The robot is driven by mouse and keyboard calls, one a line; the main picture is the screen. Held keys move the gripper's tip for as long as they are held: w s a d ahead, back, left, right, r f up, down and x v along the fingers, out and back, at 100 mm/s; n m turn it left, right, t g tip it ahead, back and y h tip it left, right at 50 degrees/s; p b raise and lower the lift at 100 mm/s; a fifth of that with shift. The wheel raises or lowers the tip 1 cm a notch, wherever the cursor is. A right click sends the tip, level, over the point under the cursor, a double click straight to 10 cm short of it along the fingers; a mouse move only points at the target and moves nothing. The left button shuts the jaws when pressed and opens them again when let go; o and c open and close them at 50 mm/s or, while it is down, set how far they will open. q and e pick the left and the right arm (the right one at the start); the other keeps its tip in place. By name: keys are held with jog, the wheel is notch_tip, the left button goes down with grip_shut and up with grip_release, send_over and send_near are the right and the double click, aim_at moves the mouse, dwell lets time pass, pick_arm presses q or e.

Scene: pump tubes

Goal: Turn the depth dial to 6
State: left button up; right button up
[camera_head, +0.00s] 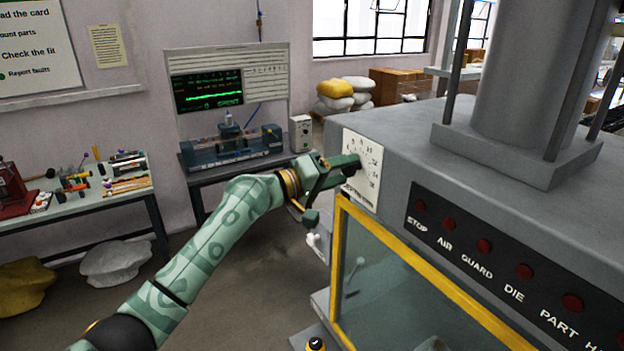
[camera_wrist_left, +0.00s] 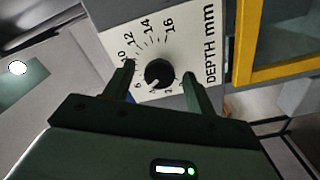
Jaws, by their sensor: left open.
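The depth dial is a round black knob (camera_wrist_left: 159,73) on a white scale plate marked "DEPTH mm" (camera_wrist_left: 190,45). In the head view the plate (camera_head: 373,147) is on the left end of the grey machine, and my gripper covers most of the knob. My left gripper (camera_head: 345,172) is at the plate. In the left wrist view its two open fingers (camera_wrist_left: 159,70) stand on either side of the knob, with visible gaps. The knob's pointer seems to face the low numbers near 4 and 6; the exact reading is unclear. My right gripper is out of view.
The grey machine (camera_head: 400,125) has a yellow-framed window (camera_head: 400,275) below the plate and a black panel of red buttons (camera_head: 483,245) to the right. A bench with a test device (camera_head: 230,145) stands behind my left arm. A tool table (camera_head: 95,190) is at the left.

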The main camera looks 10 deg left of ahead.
pick_arm(q)
jog(key=b+v, duration=0.3)
jog(key=v, duration=1.2)
jog(key=shift+a+b, duration=0.25)
jog(key=shift+b, duration=0.1)
jog(key=shift+s, duration=0.15)
